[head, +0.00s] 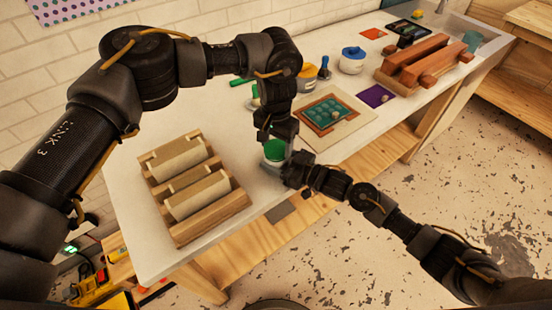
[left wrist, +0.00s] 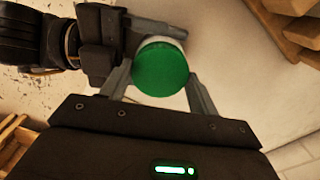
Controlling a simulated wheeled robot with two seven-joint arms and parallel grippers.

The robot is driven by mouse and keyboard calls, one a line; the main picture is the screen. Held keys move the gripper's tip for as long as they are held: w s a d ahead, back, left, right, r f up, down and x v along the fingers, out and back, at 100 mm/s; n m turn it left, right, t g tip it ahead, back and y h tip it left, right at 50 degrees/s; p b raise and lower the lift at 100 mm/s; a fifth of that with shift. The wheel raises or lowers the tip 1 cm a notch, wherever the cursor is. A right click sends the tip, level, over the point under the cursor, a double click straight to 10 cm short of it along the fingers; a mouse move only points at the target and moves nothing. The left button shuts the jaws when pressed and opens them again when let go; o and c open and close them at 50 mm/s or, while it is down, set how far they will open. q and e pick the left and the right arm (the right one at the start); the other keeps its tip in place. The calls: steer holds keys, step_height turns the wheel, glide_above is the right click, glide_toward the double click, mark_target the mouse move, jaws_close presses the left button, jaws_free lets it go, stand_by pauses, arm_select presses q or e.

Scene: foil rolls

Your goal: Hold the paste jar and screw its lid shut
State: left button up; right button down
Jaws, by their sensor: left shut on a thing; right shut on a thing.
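The paste jar (head: 271,165) is at the table's near edge, mostly hidden behind my right gripper; a pale strip of it shows above the lid in the left wrist view (left wrist: 163,26). Its green lid (head: 274,150) sits at the jar's top; in the left wrist view the lid (left wrist: 160,68) is a round green disc between my left fingers. My left gripper (head: 276,146) comes down from above and is shut on the lid. My right gripper (head: 286,169) reaches in from the right, low down, and is shut on the jar. I cannot tell how tightly the lid is seated.
A wooden rack (head: 206,214) with foil rolls stands left of the jar. A framed teal board (head: 327,113) lies to the right on a pale mat. A blue-lidded jar (head: 352,60), a purple card (head: 376,96) and a second wooden rack (head: 424,65) are farther off.

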arm_select(q)
steer(key=m, duration=1)
steer(key=shift+m, duration=0.3)
steer(key=m, duration=1.7)
steer(key=shift+f, duration=0.1)
steer(key=m, duration=1.5)
steer(key=o, duration=1.2)
